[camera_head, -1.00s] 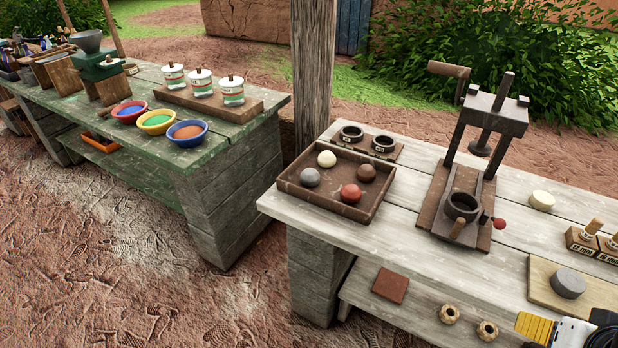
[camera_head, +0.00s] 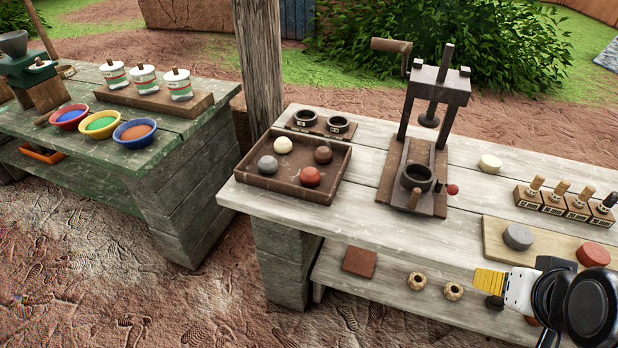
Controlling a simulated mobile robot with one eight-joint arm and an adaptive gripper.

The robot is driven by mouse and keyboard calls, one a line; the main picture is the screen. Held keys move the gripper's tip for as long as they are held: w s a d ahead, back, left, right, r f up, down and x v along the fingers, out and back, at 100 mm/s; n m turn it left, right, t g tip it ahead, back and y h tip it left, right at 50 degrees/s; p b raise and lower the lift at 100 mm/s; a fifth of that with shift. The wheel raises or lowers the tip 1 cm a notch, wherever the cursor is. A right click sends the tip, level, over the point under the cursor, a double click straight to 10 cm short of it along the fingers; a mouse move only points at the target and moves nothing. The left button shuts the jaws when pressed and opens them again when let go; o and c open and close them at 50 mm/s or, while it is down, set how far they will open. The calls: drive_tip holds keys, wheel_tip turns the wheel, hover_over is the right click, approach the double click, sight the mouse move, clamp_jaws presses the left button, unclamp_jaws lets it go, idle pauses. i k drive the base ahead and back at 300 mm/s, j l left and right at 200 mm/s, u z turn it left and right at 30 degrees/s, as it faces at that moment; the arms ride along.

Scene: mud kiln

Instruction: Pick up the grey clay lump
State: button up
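A round grey clay lump (camera_head: 267,165) sits in the left part of the shallow brown tray (camera_head: 262,190) on the pale wooden table. A cream lump (camera_head: 283,145), a dark brown lump (camera_head: 323,155) and a red-brown lump (camera_head: 310,176) share the tray, spaced apart. A flatter grey disc (camera_head: 518,236) lies on a light board at the right. My gripper (camera_head: 490,284) shows at the lower right, with a yellow ribbed part, well away from the tray. It is seen from the side, so its opening is unclear. Nothing visible is held in it.
A screw press (camera_head: 431,120) with a round mould (camera_head: 417,178) stands right of the tray. Two dark rings (camera_head: 322,124) lie behind the tray. Wooden-handled stamps (camera_head: 566,200) and a red disc (camera_head: 593,254) are at the right. A wooden post (camera_head: 259,70) rises behind the table's left end.

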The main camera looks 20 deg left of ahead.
sight(268, 165)
drive_tip(key=u, duration=1.35)
